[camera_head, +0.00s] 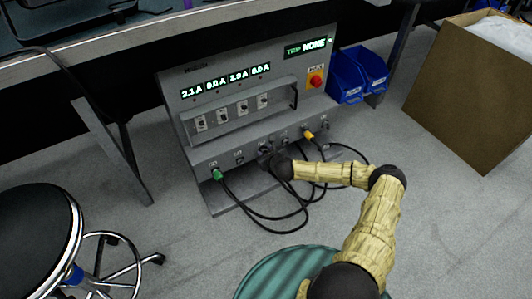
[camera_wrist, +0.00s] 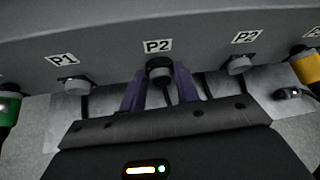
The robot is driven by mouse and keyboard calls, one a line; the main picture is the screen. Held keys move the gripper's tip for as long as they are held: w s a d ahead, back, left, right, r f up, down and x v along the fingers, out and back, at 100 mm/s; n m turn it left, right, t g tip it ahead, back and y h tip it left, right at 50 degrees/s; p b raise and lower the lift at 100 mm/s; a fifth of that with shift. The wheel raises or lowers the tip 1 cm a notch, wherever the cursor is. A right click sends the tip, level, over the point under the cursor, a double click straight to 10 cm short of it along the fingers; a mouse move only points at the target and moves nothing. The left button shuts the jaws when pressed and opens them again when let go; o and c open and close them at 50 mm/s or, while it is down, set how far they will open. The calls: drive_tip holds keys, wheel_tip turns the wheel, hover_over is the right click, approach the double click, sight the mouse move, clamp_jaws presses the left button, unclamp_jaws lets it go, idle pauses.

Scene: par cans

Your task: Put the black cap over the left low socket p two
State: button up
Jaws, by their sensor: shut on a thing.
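My gripper (camera_wrist: 165,92) has its two purple fingers shut on the black cap (camera_wrist: 160,68), one on each side. The cap is right below the left P2 label (camera_wrist: 157,46), at the front of the low panel, and hides the socket there. I cannot tell whether it is fully seated over the socket. A dark strap or lead hangs below it. In the head view my gripper (camera_head: 268,158) reaches the low front of the grey power unit (camera_head: 240,175); the cap is hard to make out there.
A grey socket (camera_wrist: 75,85) under P1 and another (camera_wrist: 240,65) under the right P2 flank the cap. A green plug (camera_wrist: 10,105) and a yellow plug (camera_wrist: 307,68) stand farther out. Black cables (camera_head: 262,214) loop on the floor. A small dark piece (camera_wrist: 290,93) lies right.

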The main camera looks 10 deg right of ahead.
drive_tip(key=o, duration=1.1)
drive_tip(key=p+v, duration=0.9)
drive_tip(key=v, duration=0.8)
drive_tip(key=shift+s, duration=0.15)
drive_tip(key=shift+r, duration=0.1)
